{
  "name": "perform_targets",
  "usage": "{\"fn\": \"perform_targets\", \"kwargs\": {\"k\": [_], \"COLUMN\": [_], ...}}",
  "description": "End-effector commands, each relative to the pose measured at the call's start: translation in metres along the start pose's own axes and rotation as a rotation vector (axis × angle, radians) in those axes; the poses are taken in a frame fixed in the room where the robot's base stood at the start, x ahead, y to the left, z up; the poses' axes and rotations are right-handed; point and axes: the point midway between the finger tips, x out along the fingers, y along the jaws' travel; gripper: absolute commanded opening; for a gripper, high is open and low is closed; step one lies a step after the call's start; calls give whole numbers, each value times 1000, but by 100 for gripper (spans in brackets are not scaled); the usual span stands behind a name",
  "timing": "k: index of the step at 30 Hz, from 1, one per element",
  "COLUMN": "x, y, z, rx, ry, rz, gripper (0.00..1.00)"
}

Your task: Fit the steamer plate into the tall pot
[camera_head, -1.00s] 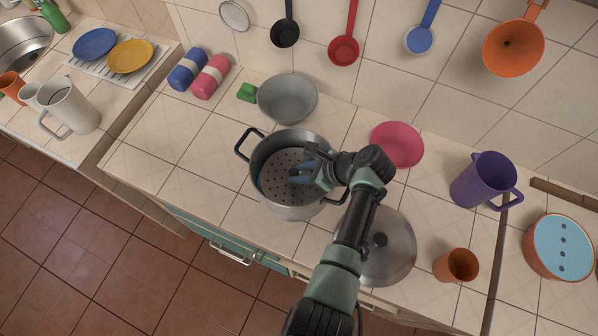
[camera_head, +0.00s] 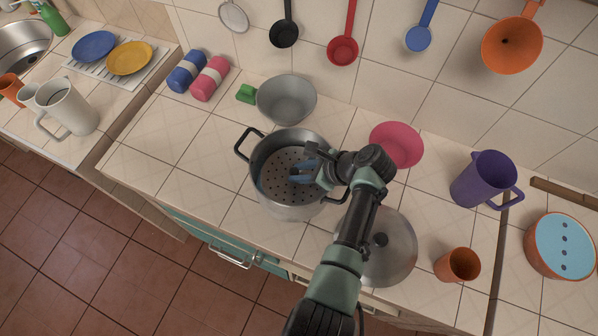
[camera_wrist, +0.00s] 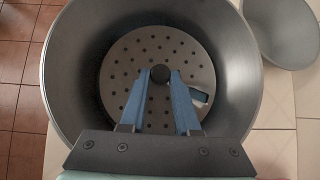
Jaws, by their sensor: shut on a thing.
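The tall pot (camera_head: 252,172) is a grey metal pot with black side handles, upright on the tiled counter. The steamer plate (camera_head: 277,183) is a round, perforated metal disc lying inside the pot's walls, and looks about level. In the wrist view the plate (camera_wrist: 135,62) has a dark central knob, and the pot wall (camera_wrist: 75,75) surrounds it. My gripper (camera_head: 294,173) reaches into the pot from the right. Its blue fingers (camera_wrist: 160,78) are shut on the plate's knob. Whether the plate rests on anything below is hidden.
A grey bowl (camera_head: 287,98) and a pink bowl (camera_head: 397,145) stand behind. An orange cup (camera_head: 458,265) and a purple pitcher (camera_head: 480,180) are farther right. The counter left of the pot is clear.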

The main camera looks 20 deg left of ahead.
Motion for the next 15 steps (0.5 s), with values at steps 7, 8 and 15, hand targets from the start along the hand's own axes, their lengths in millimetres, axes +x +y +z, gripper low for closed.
{"fn": "perform_targets", "kwargs": {"k": [7,8,15], "x": [14,13,5], "y": [17,17,16], "z": [-13,-12,-5], "rx": [21,21,22], "ry": [15,15,15], "rz": [30,30,29], "gripper": [0,0,0]}}
